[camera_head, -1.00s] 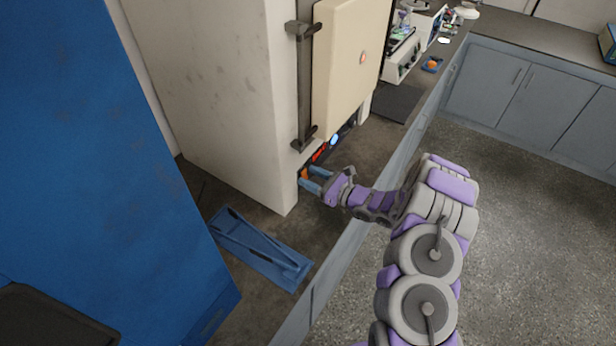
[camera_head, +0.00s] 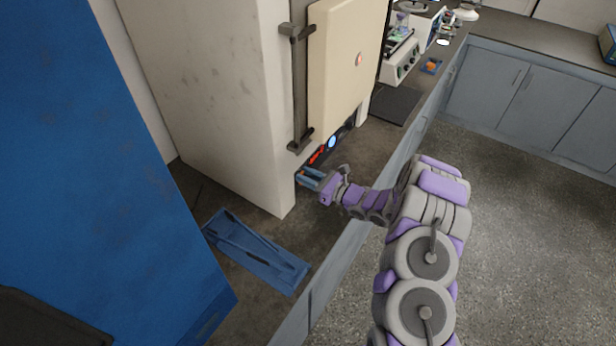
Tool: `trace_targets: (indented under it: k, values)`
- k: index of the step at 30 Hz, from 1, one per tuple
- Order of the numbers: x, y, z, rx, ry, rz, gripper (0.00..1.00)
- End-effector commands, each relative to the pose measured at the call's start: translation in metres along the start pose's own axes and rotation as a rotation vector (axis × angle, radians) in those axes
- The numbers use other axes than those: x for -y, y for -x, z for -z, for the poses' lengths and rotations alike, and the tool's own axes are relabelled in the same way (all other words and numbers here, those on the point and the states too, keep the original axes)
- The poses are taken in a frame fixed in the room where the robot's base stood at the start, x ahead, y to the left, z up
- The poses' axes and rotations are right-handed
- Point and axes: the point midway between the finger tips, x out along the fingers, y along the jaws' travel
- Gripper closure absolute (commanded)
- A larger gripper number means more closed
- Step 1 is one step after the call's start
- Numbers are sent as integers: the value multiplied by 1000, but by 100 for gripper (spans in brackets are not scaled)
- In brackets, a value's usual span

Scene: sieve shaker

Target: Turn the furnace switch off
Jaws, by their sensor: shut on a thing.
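The furnace (camera_head: 215,90) is a tall pale cabinet with a cream door (camera_head: 345,75) on the counter. Its control panel (camera_head: 333,148) runs low under the door, with a red lit display and a round blue light. My gripper (camera_head: 303,177) is at the panel's left end, close to the furnace's front corner. Its blue fingers are close together and shut on the furnace switch (camera_head: 299,173), a small orange-red part there. The fingers hide most of the switch, so I cannot tell its position.
A blue stand (camera_head: 255,252) lies on the counter left of my gripper. A large blue cabinet (camera_head: 90,150) fills the left side. A dark mat (camera_head: 393,104) and lab devices (camera_head: 405,58) are further back. The floor at right is clear.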

Motion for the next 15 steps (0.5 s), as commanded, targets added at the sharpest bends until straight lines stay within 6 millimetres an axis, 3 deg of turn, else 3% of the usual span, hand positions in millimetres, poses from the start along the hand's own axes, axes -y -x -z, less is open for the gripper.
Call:
trace_targets:
  k: [3,15]
  values:
    - [0,2,0,-1,-1,3,100]
    - [1,3,4,85,-1,5,100]
